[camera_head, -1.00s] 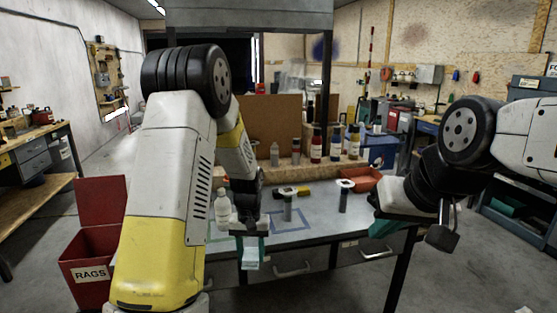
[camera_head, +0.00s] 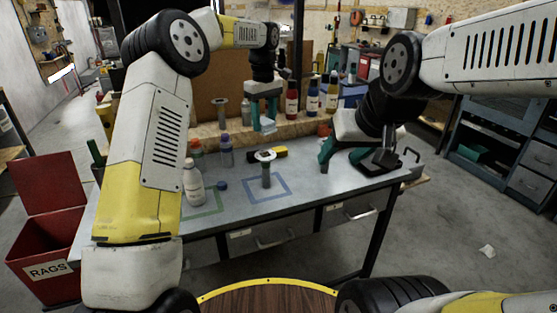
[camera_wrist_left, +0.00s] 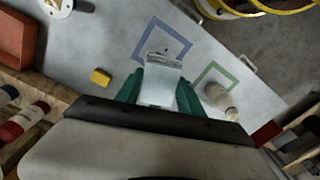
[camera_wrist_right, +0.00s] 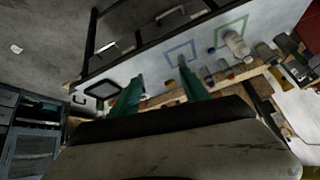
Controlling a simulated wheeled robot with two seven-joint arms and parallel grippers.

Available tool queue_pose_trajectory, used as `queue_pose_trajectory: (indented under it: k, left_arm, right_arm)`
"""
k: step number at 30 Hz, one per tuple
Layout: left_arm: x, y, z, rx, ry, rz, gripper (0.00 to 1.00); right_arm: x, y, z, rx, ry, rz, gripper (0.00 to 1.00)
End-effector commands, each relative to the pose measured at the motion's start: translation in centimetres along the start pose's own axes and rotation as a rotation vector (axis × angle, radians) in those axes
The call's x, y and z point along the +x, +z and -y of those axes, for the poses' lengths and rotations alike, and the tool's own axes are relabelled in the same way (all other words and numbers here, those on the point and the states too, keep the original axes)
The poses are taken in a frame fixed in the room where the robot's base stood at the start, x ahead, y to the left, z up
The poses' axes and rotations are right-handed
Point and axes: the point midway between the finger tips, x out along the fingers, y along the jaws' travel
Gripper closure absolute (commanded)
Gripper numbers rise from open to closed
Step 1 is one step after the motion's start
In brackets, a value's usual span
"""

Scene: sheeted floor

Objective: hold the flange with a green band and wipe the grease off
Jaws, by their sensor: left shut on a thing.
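A grey flange (camera_head: 267,172) with a round top plate stands upright on the bench, at the blue outlined square. I cannot make out a green band on it. A similar grey piece with a flat top (camera_head: 222,112) stands at the back. My left gripper (camera_head: 265,112) is shut on a pale cloth-like piece (camera_wrist_left: 160,88), held above the bench behind the flange in the head view. Grease is too small to tell. My right gripper (camera_wrist_right: 160,92) is open and empty; in the head view it is over the bench's right end.
A white bottle (camera_head: 193,185) stands at the green outline, with other bottles behind it. A yellow-black item (camera_head: 281,152) lies near the flange. Several bottles line the back shelf (camera_head: 215,133). A red rags bin (camera_head: 45,235) stands left. The bench front is mostly clear.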

Motion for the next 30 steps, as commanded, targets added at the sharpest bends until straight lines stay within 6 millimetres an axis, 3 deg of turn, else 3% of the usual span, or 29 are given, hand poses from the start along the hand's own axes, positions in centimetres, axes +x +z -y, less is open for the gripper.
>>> queue_pose_trajectory:
  k: [6, 15, 22, 30]
  left_arm:
    - [0.0, 0.0, 0.0, 0.001, 0.000, 0.000, 0.88]
    - [0.0, 0.0, 0.0, 0.002, 0.000, 0.000, 0.88]
    - [0.0, 0.0, 0.0, 0.003, 0.000, 0.000, 0.88]
    - [0.0, 0.0, 0.0, 0.003, 0.000, 0.000, 0.88]
  right_arm:
    - [6.7, -5.4, -2.8, -0.123, 0.074, -0.082, 0.46]
    - [16.5, -10.4, -4.4, -0.321, 0.075, -0.221, 0.46]
    - [24.0, -11.5, -3.8, -0.443, -0.002, -0.341, 0.46]
    - [31.3, -9.8, -1.3, -0.509, -0.155, -0.512, 0.46]
